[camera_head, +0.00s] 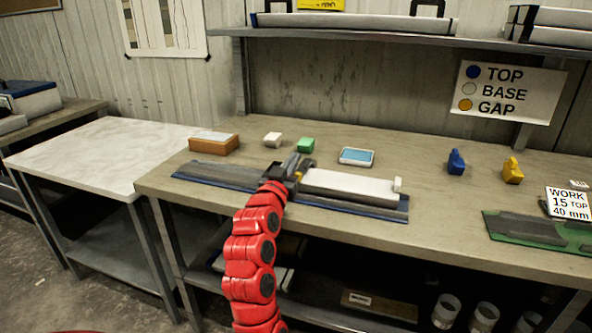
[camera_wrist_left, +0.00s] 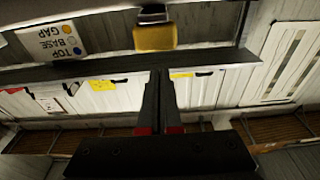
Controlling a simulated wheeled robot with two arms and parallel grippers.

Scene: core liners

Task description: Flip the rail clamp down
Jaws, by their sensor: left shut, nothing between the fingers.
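A blue-based rail (camera_head: 370,207) lies along the bench with a long white liner (camera_head: 345,184) on its right part and a white end piece (camera_head: 398,185) at the right end. A small yellow-orange part (camera_head: 307,163), which looks like the rail clamp, shows beside my left gripper (camera_head: 291,166); its hinge and exact tilt are hidden. In the left wrist view a yellow block (camera_wrist_left: 155,37) on a dark mount appears beyond the shut, empty fingertips (camera_wrist_left: 160,78), apart from them. My right gripper is not in view.
An orange-brown block (camera_head: 213,146), a white block (camera_head: 272,139), a green block (camera_head: 305,145) and a blue-topped tray (camera_head: 357,156) stand behind the rail. Blue (camera_head: 456,163) and yellow (camera_head: 512,172) pieces stand right.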

